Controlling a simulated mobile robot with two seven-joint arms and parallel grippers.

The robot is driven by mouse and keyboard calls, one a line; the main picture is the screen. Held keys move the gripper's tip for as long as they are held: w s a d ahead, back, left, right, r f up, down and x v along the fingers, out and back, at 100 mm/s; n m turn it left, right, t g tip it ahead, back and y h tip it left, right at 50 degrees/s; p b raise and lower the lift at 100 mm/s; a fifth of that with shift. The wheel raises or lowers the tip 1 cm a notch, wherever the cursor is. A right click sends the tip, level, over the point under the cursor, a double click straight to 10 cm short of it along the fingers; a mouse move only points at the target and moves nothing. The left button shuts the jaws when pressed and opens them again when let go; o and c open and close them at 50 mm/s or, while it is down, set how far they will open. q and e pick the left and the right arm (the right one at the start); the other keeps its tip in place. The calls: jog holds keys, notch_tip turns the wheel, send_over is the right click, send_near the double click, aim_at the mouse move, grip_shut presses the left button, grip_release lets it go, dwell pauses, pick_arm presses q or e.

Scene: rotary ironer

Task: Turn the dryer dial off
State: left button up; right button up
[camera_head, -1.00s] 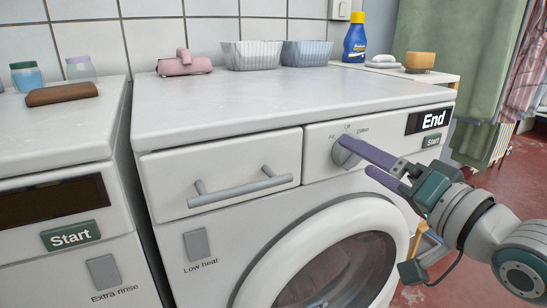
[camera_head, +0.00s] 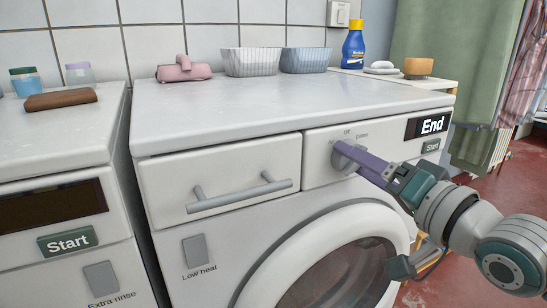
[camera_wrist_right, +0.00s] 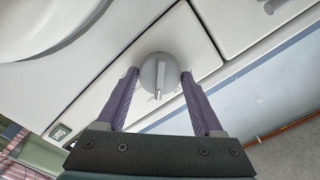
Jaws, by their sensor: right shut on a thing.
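The dryer (camera_head: 230,125) is the white machine in the middle, with a round door at its front. Its grey dial (camera_head: 345,158) is on the upper front panel, left of the "End" display (camera_head: 431,125). My right gripper (camera_head: 362,160) is at the dial, its purple fingers reaching in from the right. In the right wrist view the dial (camera_wrist_right: 159,73) sits between the two fingertips (camera_wrist_right: 160,75), its raised grip bar pointing toward the gripper. The gripper is shut on the dial. Labels around the dial are partly hidden and too small to read surely. My left gripper is out of view.
A drawer with a bar handle (camera_head: 240,194) is left of the dial. A second white machine with a "Start" button (camera_head: 68,240) stands at the left. Two baskets (camera_head: 251,62), a pink object (camera_head: 183,69) and a blue bottle (camera_head: 354,44) stand toward the back. The dryer top is mostly clear.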

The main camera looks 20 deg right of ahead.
jog(key=c, duration=0.4)
jog(key=shift+r+n, duration=0.1)
jog(key=shift+n, duration=0.2)
jog(key=shift+n+p, duration=1.6)
jog(key=shift+n, duration=2.4)
jog(key=o, duration=1.3)
jog(key=shift+o, duration=0.2)
